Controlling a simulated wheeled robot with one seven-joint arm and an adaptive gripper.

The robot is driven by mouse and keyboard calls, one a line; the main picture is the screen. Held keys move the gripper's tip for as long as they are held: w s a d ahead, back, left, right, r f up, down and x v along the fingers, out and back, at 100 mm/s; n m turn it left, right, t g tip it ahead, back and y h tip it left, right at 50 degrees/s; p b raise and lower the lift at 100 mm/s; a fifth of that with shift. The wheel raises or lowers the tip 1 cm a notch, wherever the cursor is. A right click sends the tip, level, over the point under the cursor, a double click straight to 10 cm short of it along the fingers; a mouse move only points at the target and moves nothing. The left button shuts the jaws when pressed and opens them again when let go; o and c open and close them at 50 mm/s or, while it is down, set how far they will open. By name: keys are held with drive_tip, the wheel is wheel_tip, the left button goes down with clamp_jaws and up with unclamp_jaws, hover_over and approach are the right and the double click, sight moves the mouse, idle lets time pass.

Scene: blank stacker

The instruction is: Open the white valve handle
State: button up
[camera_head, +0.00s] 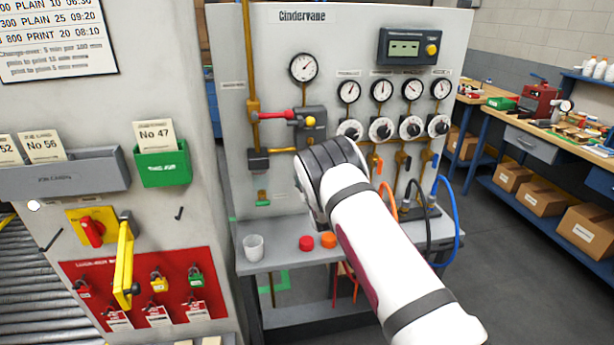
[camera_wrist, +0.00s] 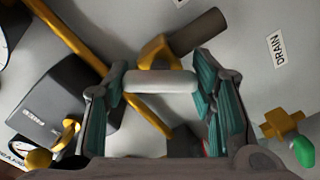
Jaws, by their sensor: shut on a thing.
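The white valve handle (camera_wrist: 160,81) is a short pale bar in the wrist view, lying nearly level across the picture, with brass-coloured valve parts (camera_wrist: 157,52) and a dark cylinder behind it. My gripper (camera_wrist: 161,84) has its teal-padded fingers on the two ends of the handle and is shut on it. In the head view my white arm and dark wrist reach to the grey Cindervane panel (camera_head: 345,30), and they hide the handle and my fingers.
A red-handled valve (camera_head: 275,114) is on the panel left of my wrist. Several gauges and knobs are above and right. A green-handled drain valve (camera_wrist: 303,152) is close right in the wrist view. A cup (camera_head: 254,247) and red and orange caps stand on the shelf below.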

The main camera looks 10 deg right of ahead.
drive_tip(key=n+b, duration=0.1)
drive_tip(key=n, duration=0.3)
drive_tip(key=shift+a+n, duration=0.1)
drive_tip(key=shift+n, duration=0.2)
drive_tip(key=shift+n+b, duration=0.3)
drive_tip(key=shift+n, duration=1.1)
drive_tip(key=o, duration=1.2)
drive_tip(key=shift+c, duration=0.2)
drive_tip(key=s, duration=1.2)
